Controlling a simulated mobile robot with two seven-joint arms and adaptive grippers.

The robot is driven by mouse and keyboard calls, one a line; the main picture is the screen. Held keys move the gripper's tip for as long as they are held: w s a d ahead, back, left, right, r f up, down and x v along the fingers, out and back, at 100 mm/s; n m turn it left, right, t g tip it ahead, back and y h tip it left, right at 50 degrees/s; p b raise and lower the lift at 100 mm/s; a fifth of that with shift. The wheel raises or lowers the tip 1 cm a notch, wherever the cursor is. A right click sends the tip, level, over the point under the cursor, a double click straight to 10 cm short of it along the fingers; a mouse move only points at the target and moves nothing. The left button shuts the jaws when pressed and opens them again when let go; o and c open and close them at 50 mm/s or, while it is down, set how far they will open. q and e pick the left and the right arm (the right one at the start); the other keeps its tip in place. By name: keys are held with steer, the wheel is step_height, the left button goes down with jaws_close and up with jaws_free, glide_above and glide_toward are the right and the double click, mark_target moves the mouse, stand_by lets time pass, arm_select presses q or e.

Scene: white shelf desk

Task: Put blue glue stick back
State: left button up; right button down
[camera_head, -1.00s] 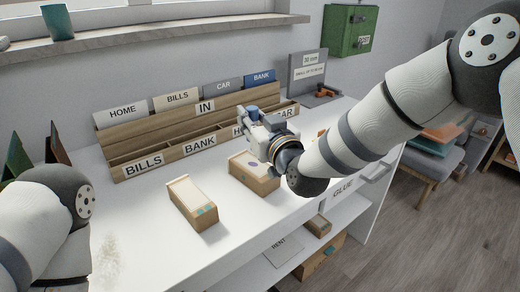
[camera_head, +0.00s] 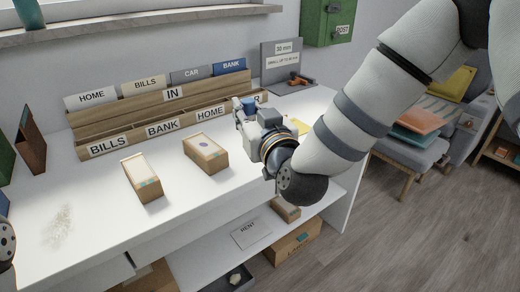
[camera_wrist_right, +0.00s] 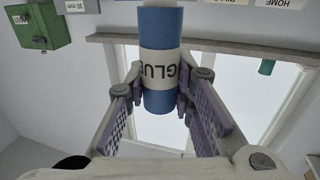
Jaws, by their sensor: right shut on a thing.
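The blue glue stick (camera_wrist_right: 162,98) has a white band reading GLUE, upside down in the right wrist view. My right gripper (camera_wrist_right: 160,84) is shut on it, with one finger on each side. In the head view my right gripper (camera_head: 246,108) is above the white desk (camera_head: 100,225), in front of the right end of the wooden letter rack (camera_head: 130,118). The glue stick is hard to make out there. My right arm hides the desk's right front. My left gripper is out of view.
Two small wooden boxes (camera_head: 142,177) (camera_head: 206,153) stand on the desk, left of my right gripper. A lower shelf holds a RENT paper (camera_head: 250,233) and boxes.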

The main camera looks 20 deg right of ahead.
steer(key=w+d+f+b, duration=0.1)
steer(key=w+d+f, duration=0.1)
steer(key=w+f, duration=0.1)
steer(key=w+d+f+b, duration=0.1)
steer(key=w+d+f, duration=0.1)
steer(key=w+f, duration=0.1)
steer(key=w+d+f+b, duration=0.1)
steer(key=w+d+f, duration=0.1)
steer(key=w, duration=0.3)
steer(key=shift+w+d+f, duration=0.1)
steer(key=shift+w+f, duration=0.05)
steer(key=shift+f, duration=0.75)
steer(key=shift+w+f+b, duration=0.1)
steer(key=shift+f+b, duration=0.2)
steer(key=shift+f, duration=1.5)
steer(key=c, duration=1.4)
jaws_free()
steer(key=shift+d, duration=0.1)
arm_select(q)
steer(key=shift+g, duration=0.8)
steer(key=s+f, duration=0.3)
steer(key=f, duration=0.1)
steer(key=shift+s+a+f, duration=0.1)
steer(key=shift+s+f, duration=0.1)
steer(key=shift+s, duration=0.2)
arm_select(e)
steer(key=shift+r, duration=0.1)
